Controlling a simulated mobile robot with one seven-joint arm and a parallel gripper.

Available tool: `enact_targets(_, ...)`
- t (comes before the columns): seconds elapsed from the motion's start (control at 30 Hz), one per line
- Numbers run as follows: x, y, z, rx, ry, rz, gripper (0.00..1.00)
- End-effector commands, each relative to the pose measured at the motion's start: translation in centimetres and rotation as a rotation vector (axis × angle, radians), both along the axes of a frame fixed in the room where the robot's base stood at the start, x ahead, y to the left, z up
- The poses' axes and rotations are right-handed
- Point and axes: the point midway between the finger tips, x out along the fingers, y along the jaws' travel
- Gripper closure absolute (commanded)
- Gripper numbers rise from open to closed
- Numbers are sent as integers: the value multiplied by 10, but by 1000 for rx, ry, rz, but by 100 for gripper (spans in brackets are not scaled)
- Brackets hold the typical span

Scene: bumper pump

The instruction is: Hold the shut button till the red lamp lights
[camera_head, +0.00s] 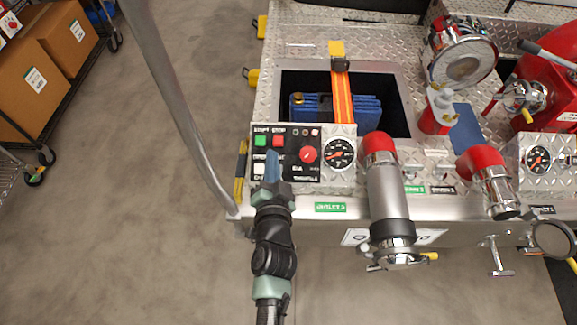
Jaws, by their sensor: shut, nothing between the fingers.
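The black control panel (311,176) is on the near left edge of the diamond-plate deck. Contact is unclear.
A round gauge (339,153) is right of the panel. A red-topped pipe (386,190) stands further right. A grey handrail (180,100) rises to the left. Open floor lies left.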

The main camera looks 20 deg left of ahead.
Motion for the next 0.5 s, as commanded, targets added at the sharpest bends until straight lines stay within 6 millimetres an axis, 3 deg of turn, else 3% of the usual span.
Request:
enact_targets(0.17,-15,1,-26,18,55,-4,100)
enact_targets(0.5,-17,1,-30,21,61,-6,100)
